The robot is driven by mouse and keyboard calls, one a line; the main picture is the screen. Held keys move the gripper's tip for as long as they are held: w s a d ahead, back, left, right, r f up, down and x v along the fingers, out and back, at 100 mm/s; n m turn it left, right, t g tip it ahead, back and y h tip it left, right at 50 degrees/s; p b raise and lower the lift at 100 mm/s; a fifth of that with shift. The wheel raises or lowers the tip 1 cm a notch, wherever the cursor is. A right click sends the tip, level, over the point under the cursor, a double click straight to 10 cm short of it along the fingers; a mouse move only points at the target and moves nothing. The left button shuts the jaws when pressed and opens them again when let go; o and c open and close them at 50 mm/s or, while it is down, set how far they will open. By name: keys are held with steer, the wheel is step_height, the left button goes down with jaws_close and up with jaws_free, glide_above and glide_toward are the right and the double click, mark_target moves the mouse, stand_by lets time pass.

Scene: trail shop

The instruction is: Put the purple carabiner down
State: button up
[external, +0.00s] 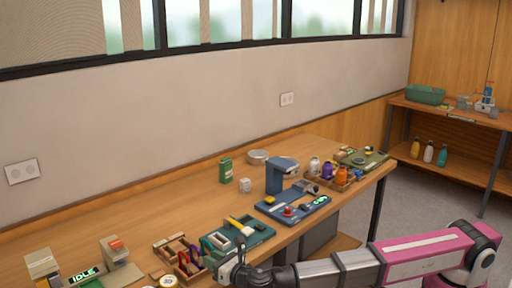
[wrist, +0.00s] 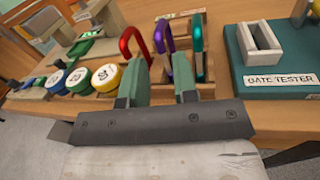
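The purple carabiner (wrist: 159,36) stands upright in the wrist view, beyond and between my fingertips, at a wooden rack (wrist: 206,91). A red carabiner (wrist: 126,36) stands to its left and a teal one (wrist: 198,45) to its right. My gripper (wrist: 162,72) has its two green fingers spread, with a visible gap between them and nothing clearly clamped. Whether the purple carabiner touches the rack floor cannot be told. In the external view my gripper (external: 232,270) is low at the front of the bench, beside the wooden rack (external: 172,244).
A gate tester (wrist: 275,55) on a teal base stands right of the rack. Several round coloured tape-like discs (wrist: 106,76) sit in a wooden holder at left. A display reading IDLE (external: 84,275) is at the bench's left end. Bare bench (external: 130,225) lies behind.

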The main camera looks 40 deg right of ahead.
mark_target(199, 251)
steer(key=shift+w+a+r, duration=0.1)
steer(key=shift+w+a, duration=0.05)
steer(key=shift+w, duration=0.85)
steer(key=shift+w+a+r, duration=0.1)
steer(key=shift+w+a, duration=0.1)
steer(key=shift+w, duration=0.85)
steer(key=shift+w+a, duration=0.15)
steer(key=shift+w, duration=0.85)
jaws_close()
